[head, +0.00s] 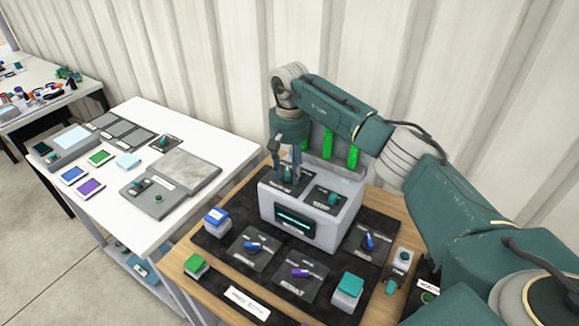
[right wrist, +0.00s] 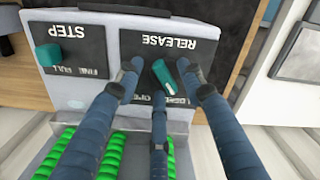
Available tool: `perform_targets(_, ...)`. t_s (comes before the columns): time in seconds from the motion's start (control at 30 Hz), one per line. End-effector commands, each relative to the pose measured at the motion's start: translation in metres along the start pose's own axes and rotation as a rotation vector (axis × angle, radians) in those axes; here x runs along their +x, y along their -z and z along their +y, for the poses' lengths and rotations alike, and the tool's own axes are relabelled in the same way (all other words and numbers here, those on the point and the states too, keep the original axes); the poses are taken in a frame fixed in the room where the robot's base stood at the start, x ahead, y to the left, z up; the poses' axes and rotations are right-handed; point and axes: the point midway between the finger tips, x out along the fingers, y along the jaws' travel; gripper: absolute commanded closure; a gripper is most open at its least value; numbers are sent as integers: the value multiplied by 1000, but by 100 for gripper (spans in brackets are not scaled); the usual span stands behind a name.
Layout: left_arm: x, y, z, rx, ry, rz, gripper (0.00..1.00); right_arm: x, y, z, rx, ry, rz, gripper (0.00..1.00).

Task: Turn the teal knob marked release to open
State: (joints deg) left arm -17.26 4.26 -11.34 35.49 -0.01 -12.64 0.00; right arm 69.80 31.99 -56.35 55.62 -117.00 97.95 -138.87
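The teal release knob (right wrist: 163,74) sits on a black plate (right wrist: 165,42) lettered RELEASE, upside down in the right wrist view. Smaller lettering below it is partly covered by my fingers. My right gripper (right wrist: 160,75) is open, its fingers pointing at the plate on both sides of the knob. I cannot tell whether any finger touches it. In the head view my right gripper (head: 288,165) points down over the left plate on top of the grey box (head: 335,228); the knob is mostly hidden there. My left gripper is not in view.
A second teal knob (right wrist: 48,57), on the plate lettered STEP, stands beside the release plate. Green coils (head: 328,144) stand behind it. Blue knobs (head: 252,246), a purple knob (head: 300,272) and buttons lie around the box on the dark mat. A white table (head: 190,150) stands left.

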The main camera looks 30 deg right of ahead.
Motion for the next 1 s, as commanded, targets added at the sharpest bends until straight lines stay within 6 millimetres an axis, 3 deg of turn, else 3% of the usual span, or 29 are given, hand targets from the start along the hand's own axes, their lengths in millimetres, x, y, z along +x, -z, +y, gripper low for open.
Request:
perform_targets(0.23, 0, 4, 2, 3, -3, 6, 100, 1, 0, 0, 0, 0, 0, 61)
perform_targets(0.43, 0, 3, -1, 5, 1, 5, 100, 1, 0, 0, 1, 0, 0, 100)
perform_targets(0.77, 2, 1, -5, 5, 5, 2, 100, 1, 0, 0, 27, 0, 0, 100)
perform_targets(1.0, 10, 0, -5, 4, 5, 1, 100, 2, 0, 0, 147, 0, 1, 100)
